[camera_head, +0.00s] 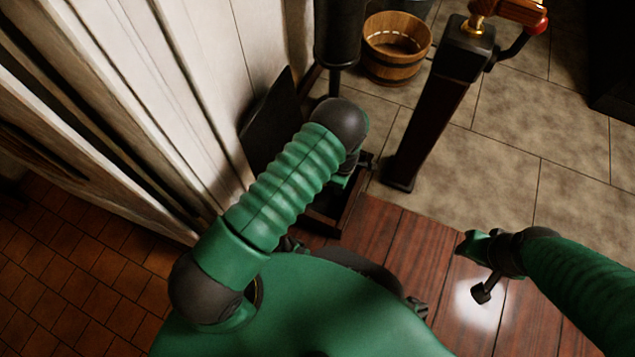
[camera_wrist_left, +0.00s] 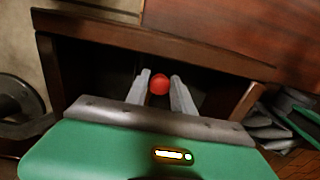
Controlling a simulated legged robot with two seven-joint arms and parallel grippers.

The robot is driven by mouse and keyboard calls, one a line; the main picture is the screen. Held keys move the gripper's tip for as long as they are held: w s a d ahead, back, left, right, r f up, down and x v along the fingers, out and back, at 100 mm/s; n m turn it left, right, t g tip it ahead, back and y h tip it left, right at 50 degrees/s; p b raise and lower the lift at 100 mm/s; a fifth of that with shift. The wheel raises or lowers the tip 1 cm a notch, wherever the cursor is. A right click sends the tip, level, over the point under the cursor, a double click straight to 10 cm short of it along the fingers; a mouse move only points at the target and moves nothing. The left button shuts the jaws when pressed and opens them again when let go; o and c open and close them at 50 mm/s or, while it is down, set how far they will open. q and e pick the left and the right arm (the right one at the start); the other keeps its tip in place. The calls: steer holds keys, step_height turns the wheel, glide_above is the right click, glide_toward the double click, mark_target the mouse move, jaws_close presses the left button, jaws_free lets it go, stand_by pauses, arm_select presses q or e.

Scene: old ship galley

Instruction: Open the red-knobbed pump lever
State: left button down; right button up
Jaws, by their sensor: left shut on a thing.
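A small round red knob (camera_wrist_left: 159,84) sits between the two grey fingers of my left gripper (camera_wrist_left: 159,90) in the left wrist view. The fingers are shut on it. The knob is in front of the dark inside of a wooden, open-fronted frame (camera_wrist_left: 253,100); the rest of its lever is hidden. In the head view my left arm reaches down to this dark frame (camera_head: 350,217), and the arm hides the fingers and knob. My right gripper (camera_head: 478,268) is low over the wooden floor at the right, apart from the frame; its finger opening is unclear.
A dark post (camera_head: 430,120) with a brass fitting and red-tipped wooden handle (camera_head: 517,12) stands beyond the frame. A wooden bucket (camera_head: 396,62) stands behind it. A pale plank wall (camera_head: 150,100) is close on the left. Tiled floor (camera_head: 510,150) at the right is clear.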

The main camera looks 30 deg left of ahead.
arm_select(q)
steer(key=shift+w+r, duration=0.1)
steer(key=shift+w, duration=0.35)
steer(key=shift+w+d+b, duration=0.1)
steer(key=shift+w+b, duration=0.7)
steer(key=shift+w, duration=0.6)
steer(key=shift+w+r, duration=0.15)
steer(key=shift+w, duration=0.05)
steer(key=c, duration=0.8)
jaws_free()
steer(key=shift+d, duration=0.1)
steer(key=shift+c, duration=0.2)
steer(key=shift+s, duration=0.15)
